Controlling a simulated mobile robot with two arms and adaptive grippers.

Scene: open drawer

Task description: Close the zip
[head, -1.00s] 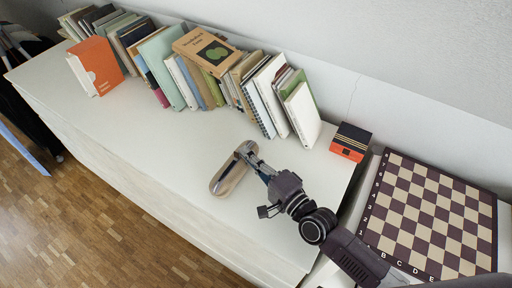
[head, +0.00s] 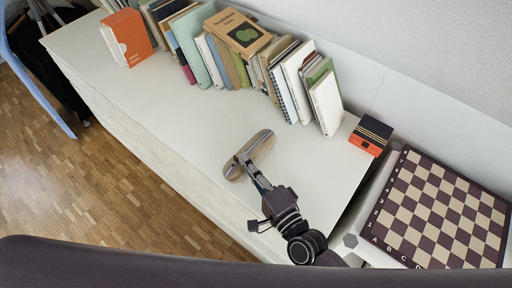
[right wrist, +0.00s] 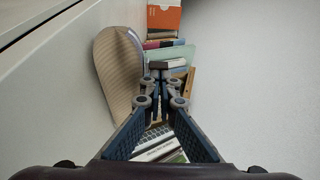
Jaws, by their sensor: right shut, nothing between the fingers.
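A tan, striped, rounded pouch (head: 262,146) lies on the white cabinet top near its front edge. In the right wrist view the pouch (right wrist: 116,72) is just left of my fingers, and its striped face is towards me. My right gripper (head: 244,160) is shut and empty. In the head view its fingertips overlap the middle to lower-left part of the pouch; I cannot tell if they touch it. The right wrist view shows the fingertips (right wrist: 161,76) together beside the pouch's edge. My left gripper is not in view.
The white cabinet top (head: 150,95) is clear to the left. A row of books (head: 235,65) stands along the back, with an orange box file (head: 128,38) at the left. A dark and orange box (head: 370,135) and a chessboard (head: 435,205) are at the right.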

